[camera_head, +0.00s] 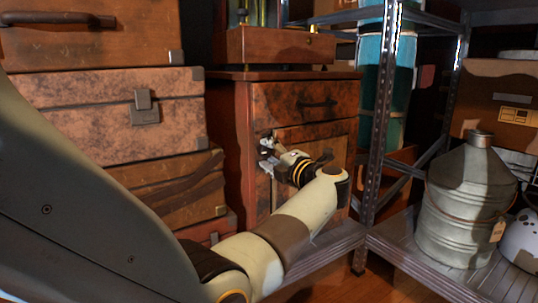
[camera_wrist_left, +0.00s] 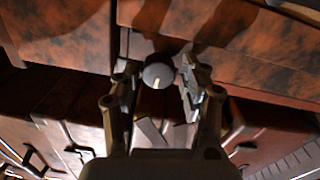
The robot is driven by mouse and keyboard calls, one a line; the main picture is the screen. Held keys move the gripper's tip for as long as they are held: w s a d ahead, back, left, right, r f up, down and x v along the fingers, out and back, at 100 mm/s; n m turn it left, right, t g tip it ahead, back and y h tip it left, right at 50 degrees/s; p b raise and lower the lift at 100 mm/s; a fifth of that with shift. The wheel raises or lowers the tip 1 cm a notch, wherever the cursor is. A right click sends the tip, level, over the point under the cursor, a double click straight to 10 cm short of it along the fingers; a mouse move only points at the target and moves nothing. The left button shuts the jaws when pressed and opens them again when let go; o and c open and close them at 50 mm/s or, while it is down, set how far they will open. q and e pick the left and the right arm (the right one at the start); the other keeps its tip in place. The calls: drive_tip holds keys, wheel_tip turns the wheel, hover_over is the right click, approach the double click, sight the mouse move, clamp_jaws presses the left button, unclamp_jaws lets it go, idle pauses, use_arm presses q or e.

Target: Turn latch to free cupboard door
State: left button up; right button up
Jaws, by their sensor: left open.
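The wooden cupboard (camera_head: 228,140) stands in the middle of the head view, with a drawer (camera_head: 280,103) above its door (camera_head: 338,132). The door looks shut. My left gripper (camera_head: 266,150) is at the upper left edge of the door, and its arm hides much of the door. In the left wrist view, a round dark latch knob (camera_wrist_left: 158,76) with a pale mark sits between the fingers of my left gripper (camera_wrist_left: 160,72). The fingers are open, one on each side of the knob, with small gaps visible. The knob is not clearly visible in the head view. My right gripper is out of view.
Stacked old cases (camera_head: 75,90) stand left of the cupboard. A wooden box (camera_head: 270,46) rests on its top. A metal shelf post (camera_head: 381,115) rises close to its right, with a metal can (camera_head: 463,215) on the lower shelf.

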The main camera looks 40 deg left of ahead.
use_arm(q)
drive_tip(key=v, duration=0.7)
idle(0.6)
